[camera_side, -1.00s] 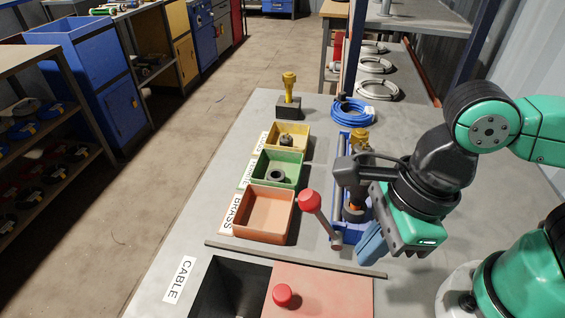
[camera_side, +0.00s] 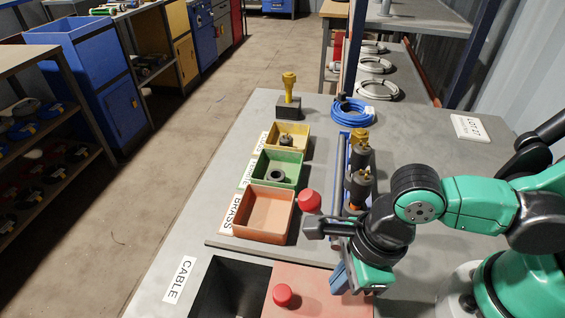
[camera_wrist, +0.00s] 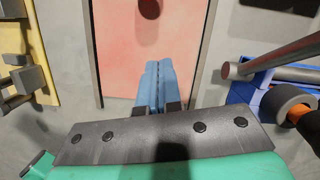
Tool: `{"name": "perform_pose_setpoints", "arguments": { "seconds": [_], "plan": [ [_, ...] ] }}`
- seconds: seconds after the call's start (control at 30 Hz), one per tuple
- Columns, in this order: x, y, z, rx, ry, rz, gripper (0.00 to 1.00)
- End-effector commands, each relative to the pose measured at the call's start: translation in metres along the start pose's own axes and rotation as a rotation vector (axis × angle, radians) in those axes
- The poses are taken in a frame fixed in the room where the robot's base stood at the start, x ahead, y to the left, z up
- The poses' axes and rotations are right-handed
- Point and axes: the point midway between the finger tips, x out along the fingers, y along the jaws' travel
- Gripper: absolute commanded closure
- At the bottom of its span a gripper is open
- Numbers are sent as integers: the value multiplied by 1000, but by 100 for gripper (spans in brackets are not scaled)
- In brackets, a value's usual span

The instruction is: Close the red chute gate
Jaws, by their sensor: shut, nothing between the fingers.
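The red chute gate (camera_side: 322,298) is a flat pale-red panel with a round red knob (camera_side: 283,295), at the bottom of the side view. The dark square chute opening (camera_side: 228,290) is uncovered to its left, beside the CABLE label. In the wrist view the gate (camera_wrist: 150,60) fills the upper middle, with its knob (camera_wrist: 149,8) cut by the top edge. My gripper (camera_side: 338,280) has blue fingers, shut and empty, at the gate's back right in the side view. The fingers (camera_wrist: 153,66) also show in the wrist view, pointing at the gate panel; contact cannot be told.
A red ball-topped lever (camera_side: 309,200) stands close to my wrist. Brass (camera_side: 290,222), green (camera_side: 298,165) and yellow (camera_side: 306,134) bins line the left. A blue fixture (camera_wrist: 250,92) with a metal rod is right of the fingers. Bench right of the gate looks clear.

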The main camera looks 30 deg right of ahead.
Motion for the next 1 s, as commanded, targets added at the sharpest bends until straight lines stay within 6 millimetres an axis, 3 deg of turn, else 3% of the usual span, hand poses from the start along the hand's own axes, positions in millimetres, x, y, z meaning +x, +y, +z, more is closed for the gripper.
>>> {"name": "perform_pose_setpoints", "arguments": {
  "seconds": [0.23, 0.4, 0.6, 1.0],
  "plan": [
    [15, 0, 0, -1, 0, 0, 100],
    [21, 0, 24, -2, -1, 0, 100],
    [24, 0, 37, -1, -1, -1, 100],
    [25, 0, 41, 0, -1, 0, 100]
  ]
}}
